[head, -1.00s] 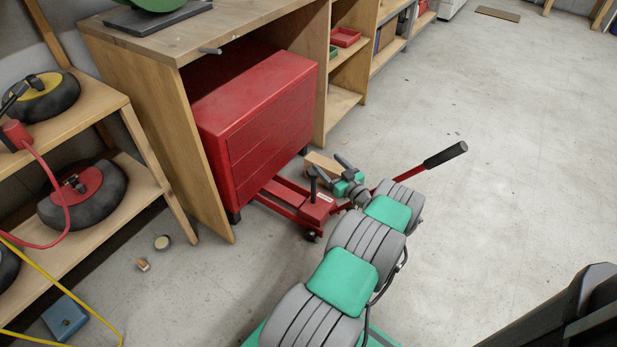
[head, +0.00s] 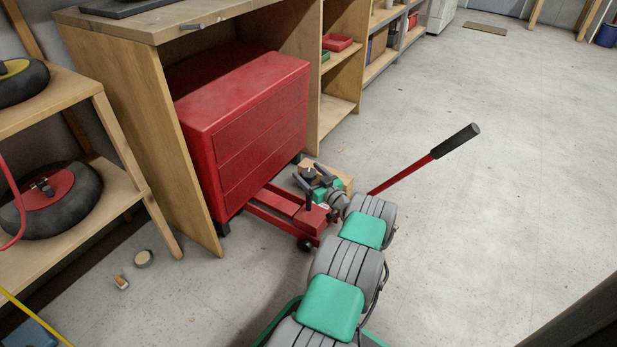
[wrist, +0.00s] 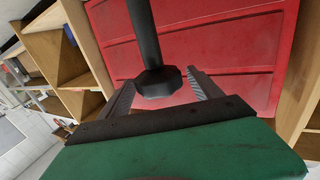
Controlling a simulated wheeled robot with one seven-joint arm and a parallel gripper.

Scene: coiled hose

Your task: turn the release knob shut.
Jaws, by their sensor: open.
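The red floor jack (head: 262,212) lies on the concrete in front of the red cabinet. The release knob, a dark faceted head on a black post, shows in the wrist view (wrist: 158,83) and in the head view (head: 309,174). My gripper (head: 312,180) has reached the knob. In the wrist view the open fingers (wrist: 160,92) stand on either side of the knob, with a gap visible on both sides. Whether the knob is deep between the pads is hard to tell. The green gripper body hides part of the jack.
The red drawer cabinet (head: 245,125) stands close behind the jack under a wooden bench. The red jack handle with black grip (head: 455,142) slants up to the right. A wooden block (head: 341,180) lies beyond my gripper. The floor to the right is clear.

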